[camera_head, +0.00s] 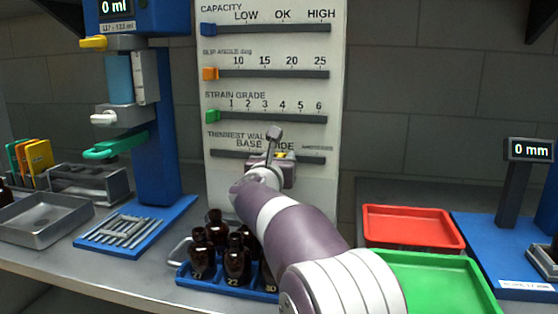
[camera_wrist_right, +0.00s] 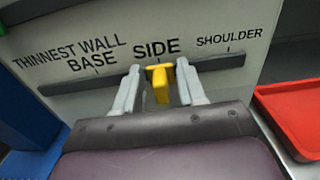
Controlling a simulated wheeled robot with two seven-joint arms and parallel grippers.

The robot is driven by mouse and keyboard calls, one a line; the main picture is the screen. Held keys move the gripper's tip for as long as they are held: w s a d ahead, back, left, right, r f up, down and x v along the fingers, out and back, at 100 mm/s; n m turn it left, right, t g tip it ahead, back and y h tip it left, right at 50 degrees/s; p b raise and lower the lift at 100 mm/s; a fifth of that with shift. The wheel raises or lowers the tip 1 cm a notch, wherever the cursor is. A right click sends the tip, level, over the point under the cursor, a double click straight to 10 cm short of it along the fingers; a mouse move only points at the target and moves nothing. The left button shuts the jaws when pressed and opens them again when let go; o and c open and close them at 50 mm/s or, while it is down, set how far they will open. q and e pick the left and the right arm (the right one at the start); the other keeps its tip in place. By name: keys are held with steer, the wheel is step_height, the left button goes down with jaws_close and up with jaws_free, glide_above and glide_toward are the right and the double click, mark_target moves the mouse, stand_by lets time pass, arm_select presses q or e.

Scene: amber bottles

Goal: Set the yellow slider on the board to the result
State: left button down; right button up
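The white board (camera_head: 225,180) stands upright with several labelled slots. The yellow slider (camera_wrist_right: 159,78) sits in the lowest slot, THINNEST WALL, just under the SIDE mark between BASE and SHOULDER. It shows only as a small yellow patch (camera_head: 281,155) in the head view, mostly behind my right gripper. My right gripper (camera_wrist_right: 160,80) is at the slot, with one finger on each side of the slider. Gaps show between the fingers and the slider, so it is open around it. My left gripper is not in view.
Blue (camera_head: 208,30), orange (camera_head: 210,73) and green (camera_head: 212,116) sliders sit at the left ends of the upper slots. Amber bottles (camera_head: 237,262) stand in a blue rack below my right arm. Red (camera_head: 410,228) and green (camera_head: 430,285) trays lie to the right.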

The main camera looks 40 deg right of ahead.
steer(key=v, duration=1.2)
steer(key=shift+s+a+b, duration=0.25)
steer(key=shift+s+b, duration=0.05)
steer(key=shift+f, duration=0.1)
